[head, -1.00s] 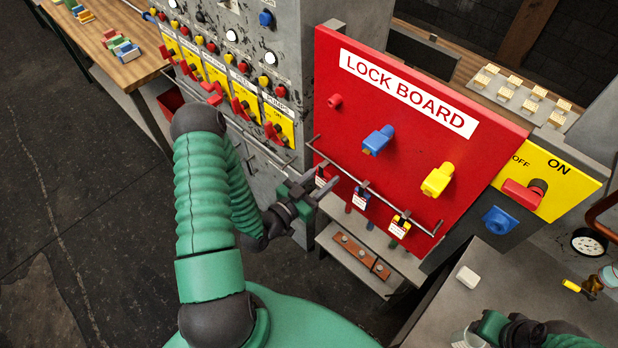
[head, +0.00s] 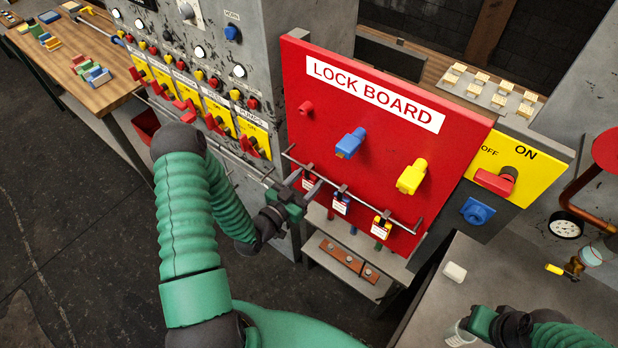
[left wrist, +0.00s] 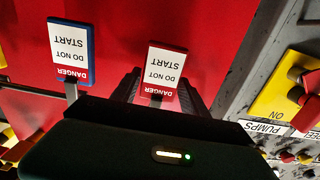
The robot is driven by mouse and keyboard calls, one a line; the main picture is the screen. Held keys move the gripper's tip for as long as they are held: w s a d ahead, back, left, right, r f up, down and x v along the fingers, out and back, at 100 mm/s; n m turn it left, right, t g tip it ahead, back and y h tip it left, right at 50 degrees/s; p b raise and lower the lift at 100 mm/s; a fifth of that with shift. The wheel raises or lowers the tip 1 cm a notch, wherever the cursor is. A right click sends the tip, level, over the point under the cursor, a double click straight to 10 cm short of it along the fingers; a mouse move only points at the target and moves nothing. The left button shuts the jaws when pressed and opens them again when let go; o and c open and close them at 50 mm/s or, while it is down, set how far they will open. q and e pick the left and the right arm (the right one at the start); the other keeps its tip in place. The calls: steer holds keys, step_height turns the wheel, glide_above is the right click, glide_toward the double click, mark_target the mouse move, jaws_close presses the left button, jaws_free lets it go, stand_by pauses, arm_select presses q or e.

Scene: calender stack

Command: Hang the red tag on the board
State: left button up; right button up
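The red lock board (head: 470,150) stands upright at centre, with a peg (head: 306,107) at its upper left, a blue peg (head: 350,143) and a yellow peg (head: 411,176). The red tag (head: 309,182) is at the left end of the rail along the board's lower edge; in the left wrist view it (left wrist: 165,68) reads DO NOT START. My left gripper (head: 309,186) is at this tag, its fingers apart on either side of it. I cannot tell whether they touch it. My right gripper (head: 485,322) is at lower right, its fingers unclear.
A blue tag (head: 341,206) and a yellow tag (head: 381,228) hang farther right on the rail. A shelf (head: 340,262) sits below. A grey table (head: 510,270) holds a white block (head: 455,272). A control panel (head: 250,60) stands left of the board.

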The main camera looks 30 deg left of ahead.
arm_select(q)
steer(key=shift+o, duration=1.2)
steer(key=shift+a, duration=0.2)
steer(key=shift+a+f, duration=0.15)
steer(key=shift+a, duration=0.2)
steer(key=s+a+b, duration=0.3)
steer(key=s, duration=1.4)
steer(key=w+d+f+m+g+y+b, duration=0.1)
steer(key=w+d+f+m+g+b, duration=0.15)
steer(key=w+f+g, duration=0.65)
steer(key=s+d+r+n+g, duration=0.1)
steer(key=s+d+r+g, duration=0.1)
steer(key=d+r, duration=0.1)
steer(key=s+d+r+n+g, duration=0.1)
steer(key=s+d+r+g, duration=0.1)
steer(key=s+d, duration=0.1)
steer(key=s+d+r+n+g, duration=0.1)
steer(key=s+d+r+g, duration=0.1)
steer(key=d, duration=0.3)
steer(key=shift+s+d+r+n, duration=0.25)
steer(key=shift+s+r, duration=0.25)
steer(key=shift+r, duration=0.35)
arm_select(e)
steer(key=f, duration=0.1)
steer(key=a+f, duration=0.1)
steer(key=f, duration=0.3)
steer(key=shift+a, duration=0.4)
